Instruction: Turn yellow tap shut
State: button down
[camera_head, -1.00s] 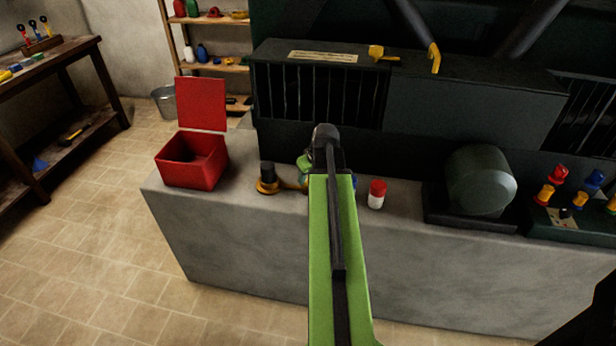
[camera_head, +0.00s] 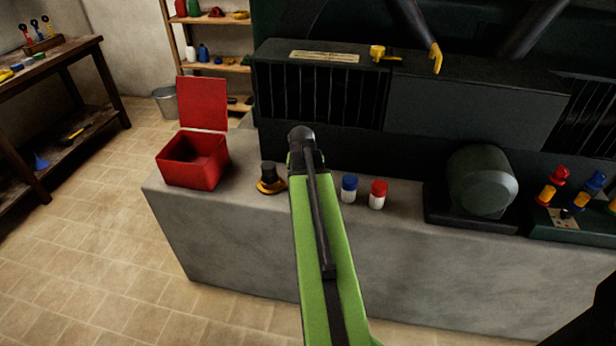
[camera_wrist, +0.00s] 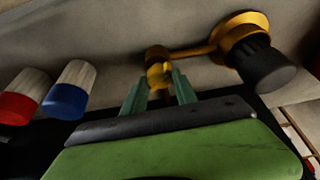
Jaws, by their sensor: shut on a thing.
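The yellow tap (camera_head: 270,184) stands on the grey ledge, with a round yellow base and a black knob. In the wrist view the tap (camera_wrist: 240,32) is at the upper right, and its yellow lever (camera_wrist: 195,51) reaches left to a knobbed end. My gripper (camera_wrist: 159,80) is shut on that end, with one green finger on each side. In the head view my gripper is mostly hidden behind its own arm, just right of the tap, and the lever is nearly all covered.
A blue-capped bottle (camera_head: 349,188) and a red-capped bottle (camera_head: 377,194) stand right of my arm. An open red box (camera_head: 192,166) stands left of the tap. The dark machine (camera_head: 470,105) rises behind, with a yellow fitting (camera_head: 380,53) on top. A motor (camera_head: 482,180) sits further right.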

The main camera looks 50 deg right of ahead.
jog(key=m, duration=0.1)
jog(key=m+g, duration=0.1)
jog(key=m, duration=0.2)
jog(key=shift+w+m+g+h, duration=0.25)
jog(key=shift+m+g+h, duration=0.05)
jog(key=shift+g+h, duration=0.1)
jog(key=shift+m+g, duration=0.9)
jog(key=shift+m, duration=1.3)
jog(key=c, duration=1)
grip_release()
jog(key=p+v, duration=1.6)
jog(key=v, duration=0.1)
jog(key=shift+r, duration=0.2)
